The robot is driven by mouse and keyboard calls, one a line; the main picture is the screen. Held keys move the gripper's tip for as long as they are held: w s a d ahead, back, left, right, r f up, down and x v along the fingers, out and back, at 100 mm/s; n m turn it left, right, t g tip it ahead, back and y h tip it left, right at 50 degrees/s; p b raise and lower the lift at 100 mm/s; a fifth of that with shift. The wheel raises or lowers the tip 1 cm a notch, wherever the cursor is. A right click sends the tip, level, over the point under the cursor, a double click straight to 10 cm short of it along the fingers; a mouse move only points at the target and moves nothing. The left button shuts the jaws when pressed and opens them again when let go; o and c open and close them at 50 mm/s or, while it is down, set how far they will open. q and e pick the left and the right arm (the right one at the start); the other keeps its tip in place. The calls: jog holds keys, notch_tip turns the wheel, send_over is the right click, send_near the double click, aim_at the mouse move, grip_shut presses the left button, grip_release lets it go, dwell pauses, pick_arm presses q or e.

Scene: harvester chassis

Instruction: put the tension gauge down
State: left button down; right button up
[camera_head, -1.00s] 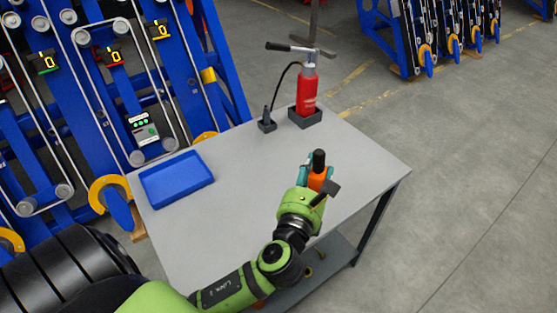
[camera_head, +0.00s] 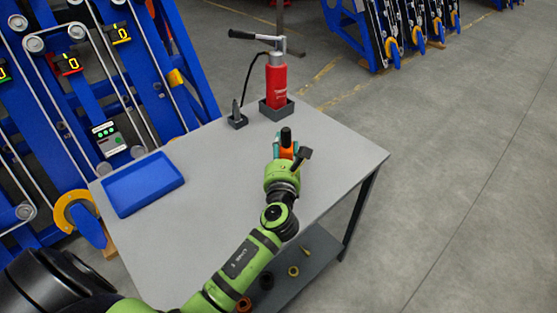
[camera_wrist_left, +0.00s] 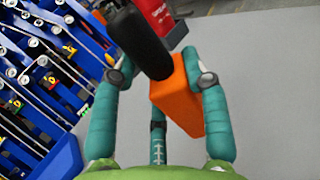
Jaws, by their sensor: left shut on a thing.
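The tension gauge is an orange body with a black cylindrical top. In the head view the gauge (camera_head: 287,153) is at my left gripper (camera_head: 285,150), over the right part of the grey table (camera_head: 225,205). In the left wrist view the gauge (camera_wrist_left: 178,98) sits tilted between the teal fingers of my left gripper (camera_wrist_left: 160,88), which are shut on it. Whether its bottom touches the table I cannot tell. My right gripper is not in view.
A blue tray (camera_head: 143,185) lies on the table's left side. A red hydraulic pump (camera_head: 276,82) in a dark holder and a small dark holder (camera_head: 238,117) stand at the back. Blue harvester chassis (camera_head: 130,80) rises behind. Table surface right of the tray is clear.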

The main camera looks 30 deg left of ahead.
pick_arm(q)
jog(key=shift+a+f, duration=0.45)
jog(key=shift+a, duration=0.1)
notch_tip(320, 180, down, 4)
jog(key=shift+r+b, duration=0.1)
jog(key=shift+b, duration=0.7)
jog(key=c, duration=0.6)
grip_release()
